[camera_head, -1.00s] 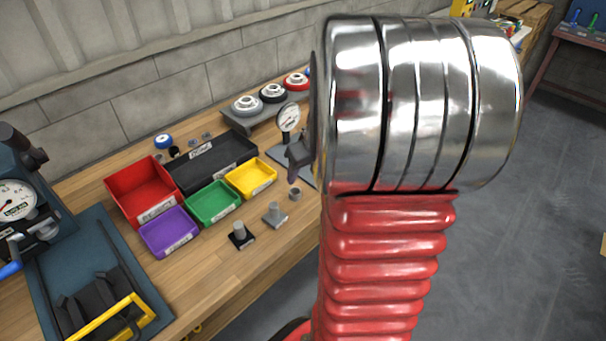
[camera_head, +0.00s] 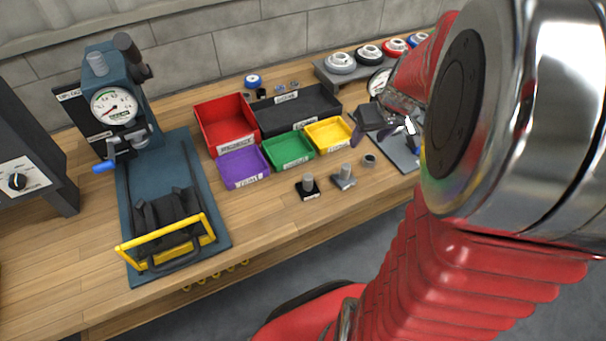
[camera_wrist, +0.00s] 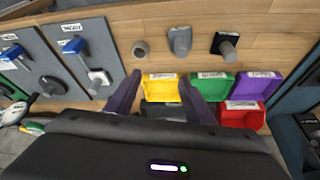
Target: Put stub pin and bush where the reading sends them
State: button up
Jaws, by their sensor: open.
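A small grey ring, apparently the bush (camera_head: 369,160), lies on the bench; it also shows in the wrist view (camera_wrist: 140,48). Left of it in the head view stand two stub pins: one on a grey square base (camera_head: 345,176), one on a black square base (camera_head: 307,186). Both show in the wrist view, grey (camera_wrist: 180,40) and black (camera_wrist: 226,43). My gripper (camera_head: 378,138) is open and empty, above the bench beside the yellow tray; its two dark fingers are spread in the wrist view (camera_wrist: 160,82). A dial gauge (camera_head: 379,79) stands behind, partly hidden by my arm.
Labelled trays stand together: red (camera_head: 208,139), black (camera_head: 322,92), purple (camera_head: 243,183), green (camera_head: 289,166) and yellow (camera_head: 328,151). A blue press with a dial (camera_head: 115,104) and yellow-handled guard (camera_head: 168,252) is at left. Wheels on a grey rack (camera_head: 328,77) are behind.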

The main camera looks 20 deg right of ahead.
jog(key=s+a+r, duration=0.3)
jog(key=s+a, duration=0.1)
jog(key=a, duration=0.4)
jog(key=s+a+r+n, duration=0.1)
jog(key=s+a+r, duration=0.2)
jog(key=a, duration=0.5)
jog(key=s+a+r+n+t, duration=0.1)
jog(key=s+a+r, duration=0.3)
jog(key=a, duration=0.5)
jog(key=shift+s+y, duration=0.4)
jog(key=shift+s, duration=0.05)
